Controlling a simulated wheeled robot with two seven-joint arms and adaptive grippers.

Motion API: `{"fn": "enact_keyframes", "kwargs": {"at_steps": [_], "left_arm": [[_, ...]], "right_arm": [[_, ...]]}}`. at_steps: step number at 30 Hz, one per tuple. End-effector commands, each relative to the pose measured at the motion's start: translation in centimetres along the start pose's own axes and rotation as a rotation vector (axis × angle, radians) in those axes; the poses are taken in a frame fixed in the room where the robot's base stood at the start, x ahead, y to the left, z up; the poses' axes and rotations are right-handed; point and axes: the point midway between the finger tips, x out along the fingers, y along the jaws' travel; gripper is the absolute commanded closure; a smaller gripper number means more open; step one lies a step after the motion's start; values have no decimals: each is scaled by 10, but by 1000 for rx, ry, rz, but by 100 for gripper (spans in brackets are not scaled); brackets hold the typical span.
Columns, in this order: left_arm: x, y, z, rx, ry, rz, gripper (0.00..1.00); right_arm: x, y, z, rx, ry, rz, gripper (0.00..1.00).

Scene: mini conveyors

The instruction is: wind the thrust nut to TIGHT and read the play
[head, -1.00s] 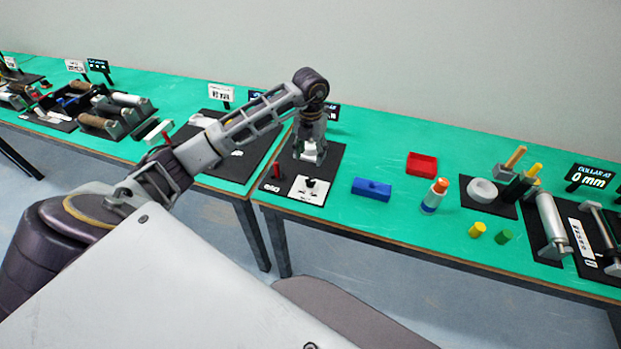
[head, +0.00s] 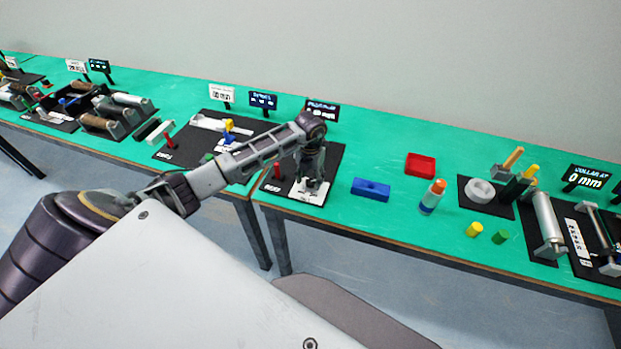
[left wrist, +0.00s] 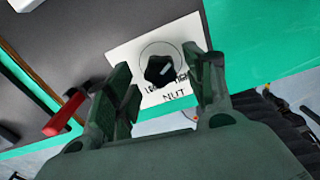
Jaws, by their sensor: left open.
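The thrust nut shows in the left wrist view as a black knob (left wrist: 160,69) with a white pointer mark, on a white plate (left wrist: 128,48) lettered NUT. The knob sits inside a printed circle. My left gripper (left wrist: 165,95) is open, its two fingers to either side of the knob in that view, and nothing is between them that I can see held. In the head view my left gripper (head: 311,183) is over the white plate (head: 305,195) and hides the knob. A dark sign (head: 321,110) behind is partly covered by my arm. My right gripper is not in view.
A red lever (head: 277,171) stands left of the plate; it also shows in the left wrist view (left wrist: 66,113).

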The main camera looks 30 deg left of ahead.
Motion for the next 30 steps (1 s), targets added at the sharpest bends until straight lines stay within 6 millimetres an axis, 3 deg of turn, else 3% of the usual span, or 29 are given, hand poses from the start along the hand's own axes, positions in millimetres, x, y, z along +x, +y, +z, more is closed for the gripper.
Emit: {"fn": "enact_keyframes", "kwargs": {"at_steps": [12, 23, 30], "left_arm": [[6, 0, 0, 0, 0, -1, 47], [6, 0, 0, 0, 0, 0, 92], [6, 0, 0, 11, -1, 1, 92]], "right_arm": [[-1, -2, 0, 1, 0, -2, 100], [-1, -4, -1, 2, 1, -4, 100], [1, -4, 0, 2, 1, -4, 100]]}}
